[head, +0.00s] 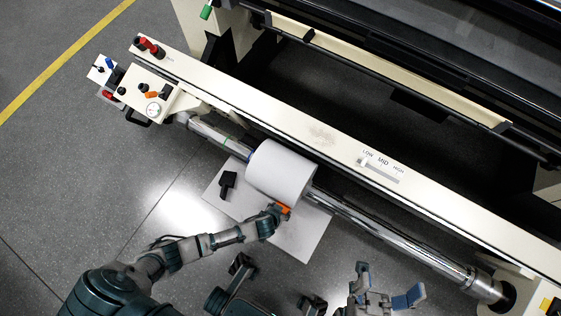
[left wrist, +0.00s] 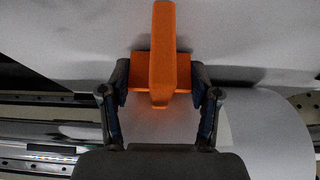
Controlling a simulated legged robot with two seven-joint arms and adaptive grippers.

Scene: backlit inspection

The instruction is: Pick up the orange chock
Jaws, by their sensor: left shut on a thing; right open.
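In the left wrist view the orange chock (left wrist: 163,60) shows large, with a raised bar across a wider block. The fingers of my left gripper (left wrist: 160,88) press on both sides of the block. I cannot tell whether the chock touches the roll or the sheet below. My right gripper (head: 385,290) is open and empty at the bottom of the head view, apart from the chock.
A black chock (head: 227,184) rests on the pale sheet (head: 302,243) left of the roll. The shiny bar (head: 395,236) and the machine's cream rail (head: 290,125) run diagonally alongside. A control box (head: 151,97) stands at upper left. The grey floor at left is clear.

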